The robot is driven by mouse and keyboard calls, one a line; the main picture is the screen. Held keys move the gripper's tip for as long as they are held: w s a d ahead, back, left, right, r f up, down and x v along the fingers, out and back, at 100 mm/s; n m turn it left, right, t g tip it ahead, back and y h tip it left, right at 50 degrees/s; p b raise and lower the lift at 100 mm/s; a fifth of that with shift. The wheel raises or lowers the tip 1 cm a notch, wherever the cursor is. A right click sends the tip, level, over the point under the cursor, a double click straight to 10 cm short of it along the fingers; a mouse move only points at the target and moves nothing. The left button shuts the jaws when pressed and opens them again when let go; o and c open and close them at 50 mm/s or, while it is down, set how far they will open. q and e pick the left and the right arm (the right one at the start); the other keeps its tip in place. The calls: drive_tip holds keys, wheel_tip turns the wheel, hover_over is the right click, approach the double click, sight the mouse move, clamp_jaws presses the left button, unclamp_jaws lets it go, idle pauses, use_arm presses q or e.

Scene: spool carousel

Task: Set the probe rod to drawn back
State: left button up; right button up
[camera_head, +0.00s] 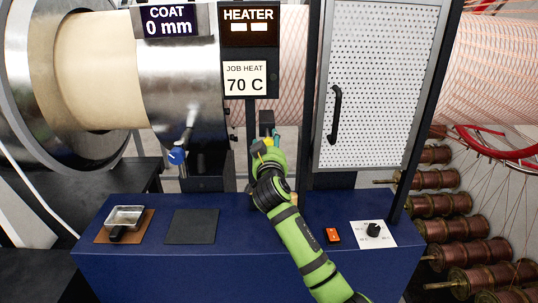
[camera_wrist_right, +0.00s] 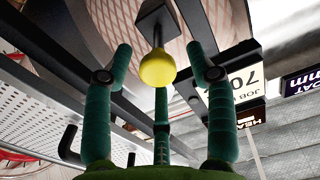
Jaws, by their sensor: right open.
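The probe rod's yellow ball knob (camera_wrist_right: 157,68) shows in the wrist view, on a thin stem from a dark square plate (camera_wrist_right: 157,20). My right gripper (camera_wrist_right: 160,60) is open, with its fingers spread around the knob; a gap shows between the knob and the side fingers. I cannot tell whether the third finger behind it touches. In the head view my right gripper (camera_head: 266,140) is in front of the post below the heater sign, and hides most of the rod. My left gripper is not in view.
A blue-knobbed lever (camera_head: 177,155) stands left of the gripper. The blue bench (camera_head: 160,255) holds a metal tray (camera_head: 125,216), a dark pad (camera_head: 191,226), an orange switch (camera_head: 332,235) and a black dial (camera_head: 373,230). A perforated door (camera_head: 378,85) with a black handle (camera_head: 335,113) stands at right.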

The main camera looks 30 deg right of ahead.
drive_tip(key=v, duration=1.1)
drive_tip(key=shift+a, duration=0.1)
